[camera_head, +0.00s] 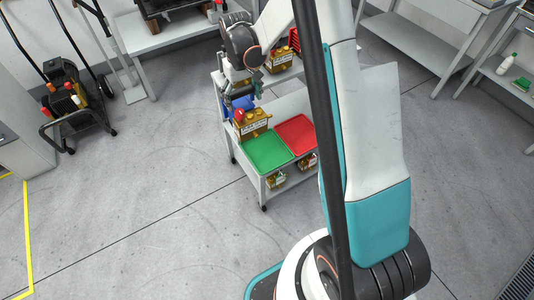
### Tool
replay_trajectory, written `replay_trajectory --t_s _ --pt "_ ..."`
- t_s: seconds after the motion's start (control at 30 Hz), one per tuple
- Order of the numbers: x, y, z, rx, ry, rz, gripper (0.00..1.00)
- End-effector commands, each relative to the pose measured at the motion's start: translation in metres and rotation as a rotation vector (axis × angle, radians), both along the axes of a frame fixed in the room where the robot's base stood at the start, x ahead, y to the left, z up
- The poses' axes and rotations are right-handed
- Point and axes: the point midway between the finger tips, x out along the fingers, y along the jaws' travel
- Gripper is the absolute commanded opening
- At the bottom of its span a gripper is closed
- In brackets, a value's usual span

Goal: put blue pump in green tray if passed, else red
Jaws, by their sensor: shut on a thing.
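The blue pump (232,105) shows as a small blue shape at the left side of the white cart, just under my gripper (240,97). My gripper points down and is shut on the blue pump. Fine contact is too small to see. The green tray (266,151) lies on the cart top, nearer to me than the gripper, and looks empty. The red tray (297,134) lies beside it to the right and also looks empty. A gold device (253,123) with a pale label stands just behind the green tray, with a small red part at its left. No readable test result shows.
The white cart (236,142) has gold devices on its lower shelf (278,180) and another gold and red group (279,62) at its back. My arm hides the cart's right side. A wheeled machine (66,100) stands at far left. Floor left of the cart is clear.

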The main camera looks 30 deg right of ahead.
Motion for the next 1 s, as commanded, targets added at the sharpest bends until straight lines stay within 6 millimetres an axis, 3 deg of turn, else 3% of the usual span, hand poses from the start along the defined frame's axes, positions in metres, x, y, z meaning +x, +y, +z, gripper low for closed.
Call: replay_trajectory --t_s 0.2,0.5,0.7,1.0 --pt "0.027 -0.042 -0.044 0.000 0.000 0.004 0.22" --pt "0.049 -0.089 -0.094 0.000 0.001 0.013 0.22" --pt "0.054 -0.104 -0.111 0.000 0.001 0.017 0.22" --pt "0.056 -0.108 -0.145 0.000 0.001 0.018 0.22"
